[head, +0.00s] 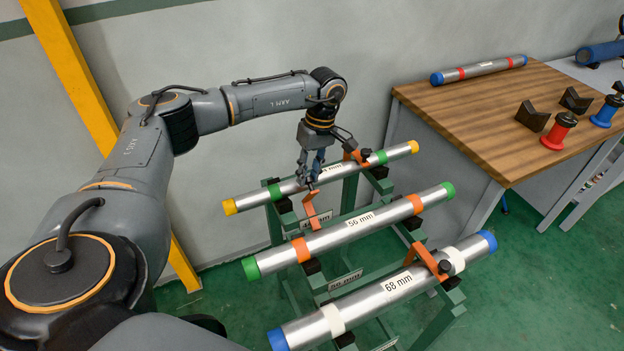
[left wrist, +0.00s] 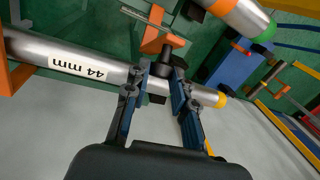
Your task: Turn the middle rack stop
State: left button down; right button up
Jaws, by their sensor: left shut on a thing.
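Three steel pipes lie on the green rack: the 44 mm pipe (head: 335,170) at the back, the 56 mm pipe (head: 370,218) in the middle, and the 68 mm pipe (head: 390,291) in front. An orange stop (head: 312,212) juts up between the back and middle pipes. My left gripper (head: 309,183) comes down from above at this stop. In the left wrist view its blue fingers (left wrist: 163,75) are shut on the stop's black knob (left wrist: 167,63), beside the 44 mm pipe (left wrist: 85,66). The orange arm (left wrist: 155,41) points away from that pipe. My right gripper is not visible.
Other orange stops cross the back pipe (head: 356,156) and the front pipe (head: 427,259). A wooden table (head: 450,115) at right holds another pipe (head: 480,69), black blocks and red and blue spools. The wall stands close behind the rack.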

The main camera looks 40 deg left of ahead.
pick_arm(q)
jog(key=a, duration=0.1)
jog(key=w+a+f+b, duration=0.1)
jog(key=a, duration=0.1)
jog(key=shift+w+f, duration=0.25)
jog(key=shift+f, duration=0.15)
jog(key=shift+w+a, duration=0.2)
jog(key=shift+a, duration=0.2)
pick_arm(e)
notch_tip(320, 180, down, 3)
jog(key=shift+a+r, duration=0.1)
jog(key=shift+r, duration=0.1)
pick_arm(q)
jog(key=c, duration=1.1)
grip_release()
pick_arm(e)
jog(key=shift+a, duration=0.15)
pick_arm(q)
jog(key=v, duration=1.2)
